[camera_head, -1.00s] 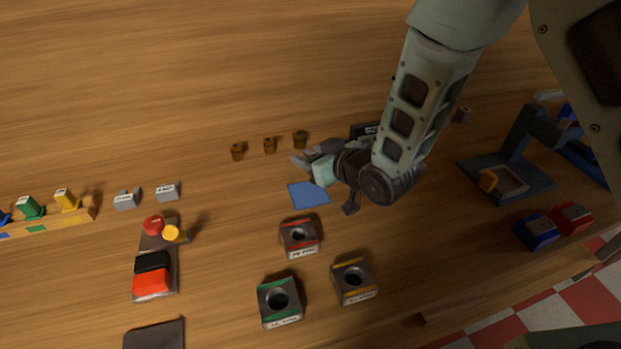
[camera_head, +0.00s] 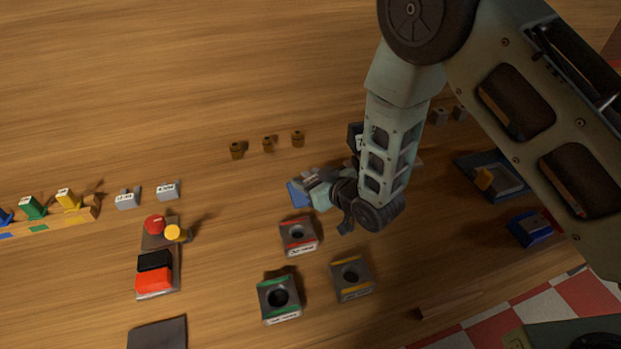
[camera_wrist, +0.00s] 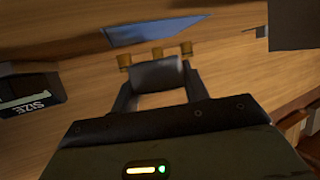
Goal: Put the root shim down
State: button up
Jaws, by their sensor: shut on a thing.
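My gripper (camera_wrist: 157,80) is shut on a grey block, which I take to be the root shim (camera_wrist: 156,73). It sits between the two dark fingers in the wrist view. In the head view my gripper (camera_head: 305,182) is over the blue patch (camera_head: 294,197) on the wooden table and hides part of it. The blue patch (camera_wrist: 165,30) also shows beyond the held block in the wrist view. I cannot tell how high the block is above the table.
Several brown pegs (camera_head: 268,144) stand behind my gripper. Blocks with round holes, marked red (camera_head: 298,237), green (camera_head: 279,300) and yellow (camera_head: 351,280), lie in front. Two grey labelled blocks (camera_head: 168,190) (camera_head: 128,199) are at left. Bare table lies behind the pegs.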

jog(key=shift+f+b, duration=0.35)
jog(key=shift+f, duration=0.05)
jog(key=shift+s+f, duration=0.15)
jog(key=shift+f, duration=0.1)
jog(key=o, duration=1.1)
jog(key=shift+f, duration=0.1)
jog(key=shift+c, duration=0.2)
jog(key=shift+b, duration=0.3)
jog(key=shift+r+p, duration=0.6)
jog(key=shift+p, duration=0.2)
jog(key=s+d+r+g+h+b, duration=0.1)
jog(key=s+d+r+g+h, duration=0.1)
jog(key=s, duration=0.8)
jog(key=s+d+r+g+h+b, duration=0.1)
jog(key=s+d+r+g+h, duration=0.2)
jog(key=s+d+r+g, duration=0.2)
jog(key=s+d+r+g+h+b, duration=0.1)
jog(key=s+d+r+g+h, duration=0.1)
jog(key=s+d+r, duration=0.3)
jog(key=s+r+g, duration=0.1)
jog(key=s+r, duration=0.3)
jog(key=s, duration=0.6)
jog(key=shift+d+h, duration=0.4)
